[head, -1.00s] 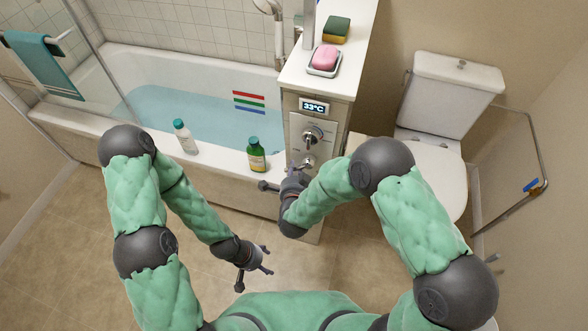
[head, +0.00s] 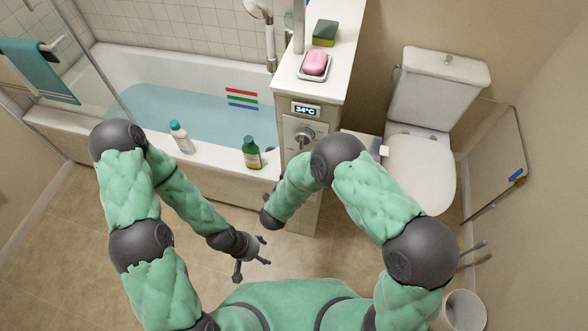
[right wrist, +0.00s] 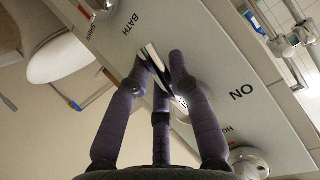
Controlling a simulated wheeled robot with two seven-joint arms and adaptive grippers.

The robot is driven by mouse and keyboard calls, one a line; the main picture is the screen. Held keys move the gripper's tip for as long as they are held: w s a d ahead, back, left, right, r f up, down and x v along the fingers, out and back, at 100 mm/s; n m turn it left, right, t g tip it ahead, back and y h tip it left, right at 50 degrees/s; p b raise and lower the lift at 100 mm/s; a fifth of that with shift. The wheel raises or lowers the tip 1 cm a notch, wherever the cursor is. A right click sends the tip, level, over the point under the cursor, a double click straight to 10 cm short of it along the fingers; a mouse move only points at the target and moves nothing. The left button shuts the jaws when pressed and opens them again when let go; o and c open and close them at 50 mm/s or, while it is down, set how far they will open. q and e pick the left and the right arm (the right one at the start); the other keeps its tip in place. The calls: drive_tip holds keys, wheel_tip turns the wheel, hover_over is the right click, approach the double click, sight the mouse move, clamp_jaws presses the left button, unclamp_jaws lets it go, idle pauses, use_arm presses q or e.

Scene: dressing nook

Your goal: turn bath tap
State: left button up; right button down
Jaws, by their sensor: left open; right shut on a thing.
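The tap panel (head: 294,158) is the pale front of the ledge at the tub's end. A round metal knob (head: 304,138) shows on it, below a display (head: 306,110) reading 34°C. In the right wrist view, my right gripper (right wrist: 157,72) is shut on a metal tap lever (right wrist: 153,58), its fingers around it. The lever sits between the printed words BATH and ON. In the head view my right arm hides that gripper and the lever. My left gripper (head: 252,257) is open and empty above the floor. The bathtub (head: 210,157) holds blue water.
A white bottle (head: 181,137) and a green bottle (head: 251,153) stand on the tub rim. Pink soap (head: 315,63) in a dish and a sponge (head: 325,33) are on the ledge. A toilet (head: 420,170) stands at the right. A bin (head: 465,310) is lower right.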

drive_tip(key=shift+s+d+f+n+h+p, duration=0.1)
drive_tip(key=shift+s+d+n+h+p, duration=0.15)
drive_tip(key=shift+d+n+h, duration=0.2)
drive_tip(key=shift+s+d+f+n+h+p, duration=0.1)
drive_tip(key=shift+d+n+h+p, duration=0.2)
drive_tip(key=shift+n, duration=0.25)
drive_tip(key=c, duration=1.1)
unclamp_jaws()
drive_tip(key=shift+r, duration=0.1)
drive_tip(key=v, duration=1.2)
drive_tip(key=shift+w+a+r, duration=0.15)
drive_tip(key=shift+w, duration=0.1)
